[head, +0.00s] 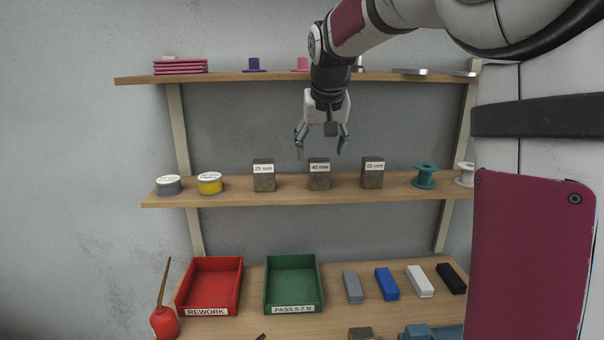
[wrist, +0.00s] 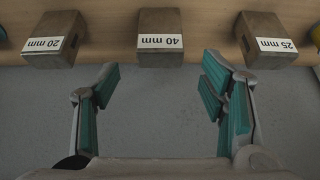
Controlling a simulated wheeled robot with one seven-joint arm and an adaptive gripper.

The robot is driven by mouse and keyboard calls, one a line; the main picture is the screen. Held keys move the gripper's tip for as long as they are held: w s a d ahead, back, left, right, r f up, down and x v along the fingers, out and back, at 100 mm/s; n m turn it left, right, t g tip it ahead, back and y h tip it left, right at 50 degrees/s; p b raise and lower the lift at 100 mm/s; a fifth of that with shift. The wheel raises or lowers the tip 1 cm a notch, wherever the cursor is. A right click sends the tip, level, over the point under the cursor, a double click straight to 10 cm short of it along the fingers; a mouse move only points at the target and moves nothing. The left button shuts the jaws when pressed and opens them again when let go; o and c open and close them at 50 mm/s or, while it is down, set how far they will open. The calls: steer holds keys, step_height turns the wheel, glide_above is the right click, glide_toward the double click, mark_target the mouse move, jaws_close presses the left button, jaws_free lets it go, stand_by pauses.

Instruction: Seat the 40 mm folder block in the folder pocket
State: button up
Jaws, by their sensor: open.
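The 40 mm folder block (head: 319,178) is a dark brown-grey block with a white label, standing on the middle shelf between two similar blocks. It also shows at the top centre of the wrist view (wrist: 161,24), its label upside down. My gripper (head: 321,150) is open and empty, above the 40 mm block in the head view. In the wrist view its teal-padded fingers (wrist: 160,90) are spread wide, with the block between them in line but beyond the tips. I cannot make out the folder pocket in either view.
The 25 mm block (head: 264,178) and 20 mm block (head: 372,176) flank it on the middle shelf (head: 230,194). The upper shelf (head: 220,77) is close behind my wrist. Below are a red tray (head: 239,290), a green tray (head: 318,285) and several coloured bars.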

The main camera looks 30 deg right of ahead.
mark_target(320, 159)
steer(key=x, duration=0.4)
steer(key=shift+f, duration=0.4)
steer(key=c, duration=1.4)
steer(key=shift+r, duration=0.1)
